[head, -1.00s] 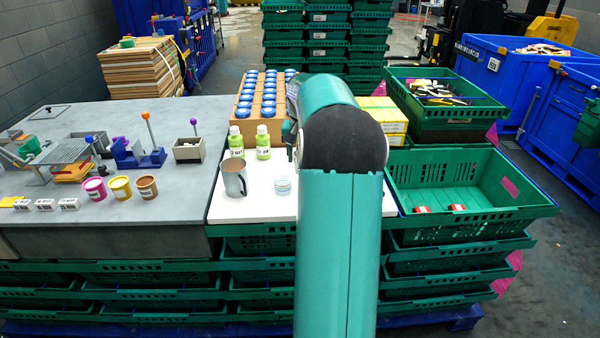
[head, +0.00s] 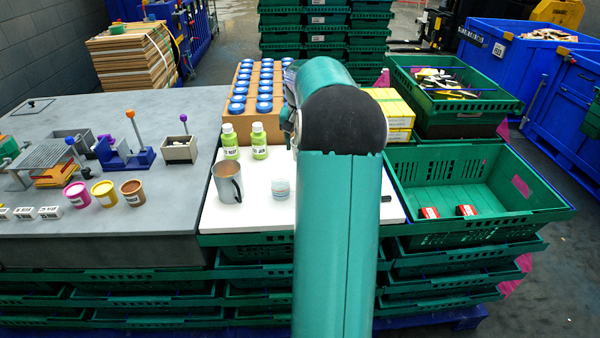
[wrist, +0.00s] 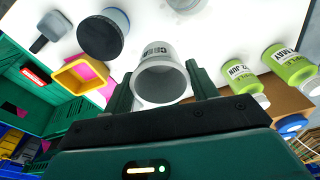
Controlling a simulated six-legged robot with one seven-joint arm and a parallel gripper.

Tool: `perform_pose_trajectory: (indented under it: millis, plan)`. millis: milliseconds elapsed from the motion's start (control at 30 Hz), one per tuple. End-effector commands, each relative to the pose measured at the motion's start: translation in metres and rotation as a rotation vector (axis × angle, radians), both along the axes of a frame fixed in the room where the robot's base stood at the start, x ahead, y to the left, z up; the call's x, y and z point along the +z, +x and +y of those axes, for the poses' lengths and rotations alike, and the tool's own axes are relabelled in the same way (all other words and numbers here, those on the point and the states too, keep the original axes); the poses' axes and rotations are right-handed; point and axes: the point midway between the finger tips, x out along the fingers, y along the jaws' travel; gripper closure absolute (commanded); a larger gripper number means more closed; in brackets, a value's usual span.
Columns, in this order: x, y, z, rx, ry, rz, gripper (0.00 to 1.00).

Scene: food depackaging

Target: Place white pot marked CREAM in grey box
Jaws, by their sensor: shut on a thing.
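In the wrist view my gripper (wrist: 161,72) is shut on a white pot (wrist: 161,84), one finger on each side of it. Dark lettering shows on its far side, partly readable as CREAM. Its open mouth faces the camera and the inside looks grey and empty. In the head view my own arm hides the gripper and pot. The grey box (head: 180,150), small and open-topped, stands on the grey table left of the white board, with a purple-topped stick at it. My gripper is over the white board, apart from this box.
A steel mug (head: 227,183), a small striped tub (head: 281,189) and green bottles (head: 230,141) stand on the white board (head: 250,215). Pink, yellow and brown pots (head: 104,193) stand on the grey table (head: 150,235). A green crate (head: 460,178) is at right.

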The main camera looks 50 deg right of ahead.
Motion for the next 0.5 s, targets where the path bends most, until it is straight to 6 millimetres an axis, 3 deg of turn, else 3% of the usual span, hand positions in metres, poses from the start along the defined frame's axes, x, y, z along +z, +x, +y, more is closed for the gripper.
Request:
perform_pose_trajectory:
  millis: [133, 500]
  plan:
    - [-0.026, -0.001, 0.004, 0.003, 0.003, 0.001, 0.72]
    - [-0.072, -0.002, 0.004, 0.002, 0.004, 0.0, 0.72]
